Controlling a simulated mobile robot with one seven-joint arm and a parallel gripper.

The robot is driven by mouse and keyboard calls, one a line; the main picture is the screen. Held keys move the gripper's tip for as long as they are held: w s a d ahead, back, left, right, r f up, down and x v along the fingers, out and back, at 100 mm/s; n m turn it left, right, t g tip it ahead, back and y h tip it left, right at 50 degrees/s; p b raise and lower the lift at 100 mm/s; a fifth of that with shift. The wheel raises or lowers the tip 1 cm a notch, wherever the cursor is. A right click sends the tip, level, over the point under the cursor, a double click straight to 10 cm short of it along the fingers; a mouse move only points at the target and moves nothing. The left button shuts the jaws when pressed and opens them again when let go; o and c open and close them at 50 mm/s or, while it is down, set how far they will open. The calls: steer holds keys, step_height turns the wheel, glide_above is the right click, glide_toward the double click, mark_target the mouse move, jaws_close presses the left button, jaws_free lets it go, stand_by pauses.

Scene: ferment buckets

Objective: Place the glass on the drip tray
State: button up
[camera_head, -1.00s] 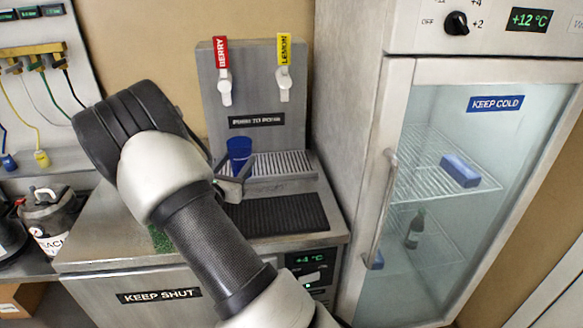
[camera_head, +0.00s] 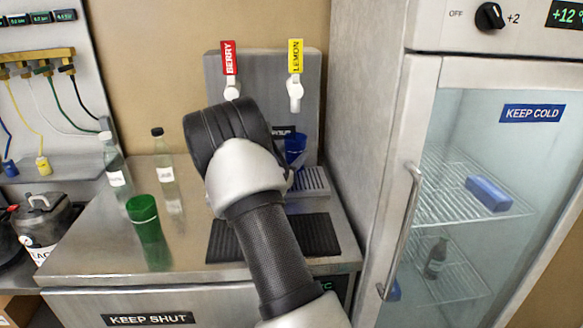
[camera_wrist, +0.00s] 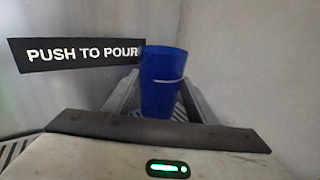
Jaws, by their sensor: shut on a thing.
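A blue glass (camera_head: 295,146) is at the dispenser, below the lemon tap (camera_head: 295,85). In the wrist view the glass (camera_wrist: 162,80) stands upright between my fingers. My gripper (camera_wrist: 158,92) is shut on it; my arm hides most of the gripper in the head view. The slatted drip tray (camera_head: 311,182) lies below the glass, partly hidden by my arm. Some slats show around the glass in the wrist view. I cannot tell whether its base touches the tray.
A green glass (camera_head: 146,220) and two bottles (camera_head: 163,168) stand on the steel counter at left. A black mat (camera_head: 313,236) lies in front of the tray. The berry tap (camera_head: 231,68) is left of the lemon tap. A fridge (camera_head: 395,130) closes off the right side.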

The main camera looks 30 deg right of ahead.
steer(key=shift+f, duration=1.7)
steer(key=shift+b, duration=0.3)
steer(key=shift+f, duration=0.2)
steer(key=o, duration=1.3)
